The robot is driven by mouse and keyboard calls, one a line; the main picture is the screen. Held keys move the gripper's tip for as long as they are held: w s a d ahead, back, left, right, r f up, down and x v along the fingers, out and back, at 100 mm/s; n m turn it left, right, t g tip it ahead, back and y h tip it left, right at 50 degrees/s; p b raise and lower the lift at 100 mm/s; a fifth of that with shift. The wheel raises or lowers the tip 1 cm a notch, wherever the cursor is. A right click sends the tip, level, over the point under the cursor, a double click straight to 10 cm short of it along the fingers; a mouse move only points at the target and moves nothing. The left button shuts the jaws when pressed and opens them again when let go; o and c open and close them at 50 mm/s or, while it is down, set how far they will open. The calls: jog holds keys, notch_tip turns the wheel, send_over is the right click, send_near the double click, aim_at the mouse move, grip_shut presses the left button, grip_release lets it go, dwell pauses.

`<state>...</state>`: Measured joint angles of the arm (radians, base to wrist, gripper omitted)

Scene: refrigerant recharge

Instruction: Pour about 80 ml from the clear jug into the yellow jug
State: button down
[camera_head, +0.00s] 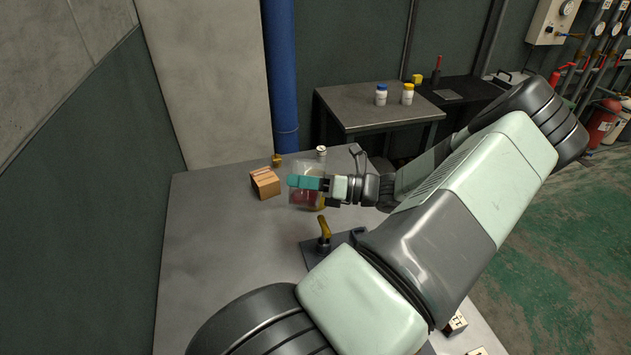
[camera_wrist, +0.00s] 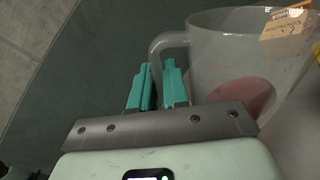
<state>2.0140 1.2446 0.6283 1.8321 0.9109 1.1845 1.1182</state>
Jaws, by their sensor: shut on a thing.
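The clear jug (camera_head: 294,170) is see-through, with reddish liquid low inside it. It stands out large in the wrist view (camera_wrist: 215,55), where the pink-red liquid shows through its wall. My gripper (camera_head: 306,183) is shut on the jug's handle; its teal fingers (camera_wrist: 157,85) lie on either side of the handle in the wrist view. I cannot tell whether the jug is clear of the bench. A yellow patch (camera_head: 321,203), perhaps the yellow jug, shows just right of the clear jug, mostly hidden by my gripper. A yellow sliver also shows at the wrist view's right edge (camera_wrist: 317,52).
A cardboard box (camera_head: 265,183) sits left of the jug on the grey bench (camera_head: 215,250). A small brass-coloured piece (camera_head: 277,160) and a white-topped item (camera_head: 321,151) are behind. A yellow-handled fitting (camera_head: 323,232) stands in front. The bench's left side is clear.

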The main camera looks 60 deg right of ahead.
jog(key=shift+a, duration=0.1)
jog(key=shift+a+f+n, duration=0.1)
jog(key=shift+a+n, duration=0.05)
jog(key=shift+n, duration=0.25)
jog(key=s+a+f+n+b, duration=0.1)
jog(key=a+f+n+b, duration=0.1)
jog(key=a+n, duration=0.3)
jog(key=shift+s+a+f+n+g+y, duration=0.3)
jog(key=shift+f+n+y, duration=0.1)
jog(key=shift+n, duration=1.1)
